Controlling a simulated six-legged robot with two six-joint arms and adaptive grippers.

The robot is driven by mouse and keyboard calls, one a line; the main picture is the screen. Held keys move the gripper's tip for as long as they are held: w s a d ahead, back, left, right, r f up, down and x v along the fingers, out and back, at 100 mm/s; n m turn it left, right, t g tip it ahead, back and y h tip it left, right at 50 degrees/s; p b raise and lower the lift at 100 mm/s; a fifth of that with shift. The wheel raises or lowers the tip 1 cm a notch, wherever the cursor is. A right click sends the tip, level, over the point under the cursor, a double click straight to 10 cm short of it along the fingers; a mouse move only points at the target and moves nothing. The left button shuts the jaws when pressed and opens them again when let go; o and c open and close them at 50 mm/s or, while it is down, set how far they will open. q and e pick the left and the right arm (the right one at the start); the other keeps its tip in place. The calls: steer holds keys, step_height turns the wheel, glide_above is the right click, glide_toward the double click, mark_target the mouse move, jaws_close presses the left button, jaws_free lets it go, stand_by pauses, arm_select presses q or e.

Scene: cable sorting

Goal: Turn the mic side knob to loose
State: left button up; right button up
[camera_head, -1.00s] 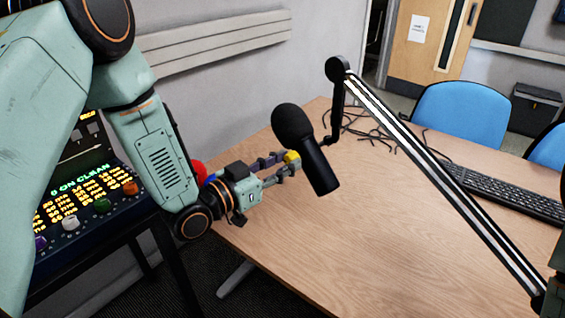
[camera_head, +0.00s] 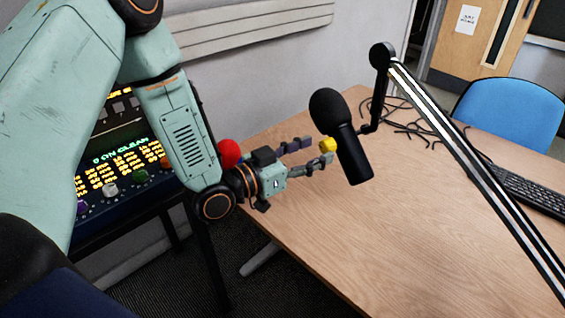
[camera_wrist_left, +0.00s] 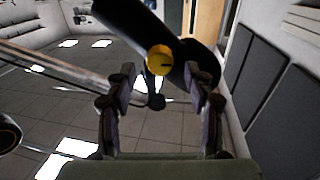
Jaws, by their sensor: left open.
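The black microphone (camera_head: 352,150) hangs tilted from its boom arm (camera_head: 470,175) above the table. Its yellow side knob (camera_head: 328,145) faces my left gripper. My left gripper (camera_head: 322,150) is open, with its fingertips close to the knob. In the left wrist view the knob (camera_wrist_left: 159,60) shows as a yellow disc with a dark line, ahead of and between the two open fingers (camera_wrist_left: 160,90). The microphone body (camera_wrist_left: 130,22) runs behind it. I cannot tell whether a finger touches the knob. My right gripper is not in view.
The wooden table (camera_head: 380,235) is mostly clear in front. Black cables (camera_head: 410,130) lie behind the microphone, and a keyboard (camera_head: 530,190) is at the right. A blue chair (camera_head: 510,115) stands beyond. A lit control panel (camera_head: 120,165) is behind my left arm.

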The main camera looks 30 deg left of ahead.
arm_select(q)
steer(key=v, duration=1)
stand_by(0.4)
stand_by(0.6)
steer(key=s+f+n+g+y+b, duration=0.1)
steer(key=s+f+n+g+y, duration=0.25)
steer(key=f, duration=0.45)
steer(key=s+f+n+g+y, duration=0.2)
steer(key=f+n+g, duration=0.25)
steer(key=f, duration=0.45)
steer(key=s+f+g+y+b, duration=0.1)
steer(key=s+f+g, duration=0.2)
steer(key=s+f, duration=0.4)
steer(key=s+f+m+g+y+b, duration=0.1)
steer(key=s+f+g, duration=0.3)
steer(key=s, duration=1)
step_height(320, 180, down, 3)
steer(key=shift+f+m+g+y, duration=0.1)
steer(key=shift+m+g+y, duration=0.2)
steer(key=shift+y, duration=0.45)
